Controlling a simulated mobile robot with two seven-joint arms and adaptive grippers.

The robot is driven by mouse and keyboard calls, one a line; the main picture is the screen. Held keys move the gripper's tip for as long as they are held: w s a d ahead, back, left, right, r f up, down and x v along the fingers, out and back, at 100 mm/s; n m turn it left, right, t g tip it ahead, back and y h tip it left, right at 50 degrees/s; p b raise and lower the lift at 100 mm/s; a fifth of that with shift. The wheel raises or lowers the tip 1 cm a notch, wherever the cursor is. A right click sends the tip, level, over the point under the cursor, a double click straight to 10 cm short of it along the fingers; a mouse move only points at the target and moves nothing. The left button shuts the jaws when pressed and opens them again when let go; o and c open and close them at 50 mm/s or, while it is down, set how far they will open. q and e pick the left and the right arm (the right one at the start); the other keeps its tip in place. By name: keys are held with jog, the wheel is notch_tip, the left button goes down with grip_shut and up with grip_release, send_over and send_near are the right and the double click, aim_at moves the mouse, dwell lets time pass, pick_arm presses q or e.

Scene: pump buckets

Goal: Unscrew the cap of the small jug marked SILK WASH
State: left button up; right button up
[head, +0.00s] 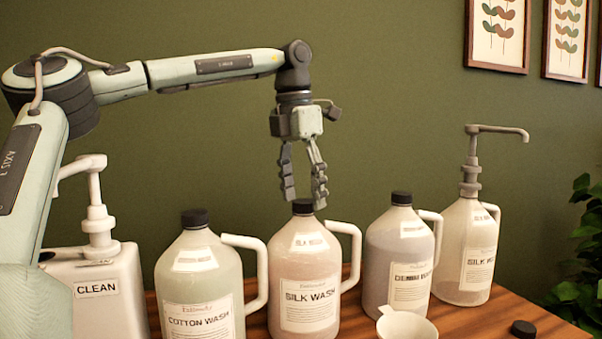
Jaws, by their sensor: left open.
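The small jug marked SILK WASH (307,268) is pinkish, with a white handle on its right, and stands upright on the wooden table. Its dark cap (303,206) sits on its neck. My left gripper (304,199) hangs fingers-down above this jug, open, with the fingertips close to the cap's height. One fingertip overlaps the cap in the picture; I cannot tell whether they touch. My right gripper is not in view.
Capped jugs marked COTTON WASH (200,275) and DENIM WASH (398,255) flank it closely. A pump bottle (468,245) stands right, a white CLEAN pump container (100,290) left. A white funnel-like cup (405,326) and loose dark cap (523,329) lie in front on the table (480,318).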

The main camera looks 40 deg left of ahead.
pick_arm(q)
jog(key=shift+f, duration=0.3)
jog(key=shift+c, duration=1)
jog(key=c, duration=1)
jog(key=shift+n, duration=0.4)
jog(key=n+b, duration=0.1)
jog(key=n, duration=0.4)
jog(key=shift+n+y, duration=0.3)
jog(key=shift+y, duration=0.1)
jog(key=n, duration=0.4)
jog(key=shift+g, duration=0.3)
jog(key=n, duration=0.4)
jog(key=shift+r+n+y, duration=0.1)
jog(key=shift+n+y, duration=0.2)
jog(key=shift+y, duration=0.1)
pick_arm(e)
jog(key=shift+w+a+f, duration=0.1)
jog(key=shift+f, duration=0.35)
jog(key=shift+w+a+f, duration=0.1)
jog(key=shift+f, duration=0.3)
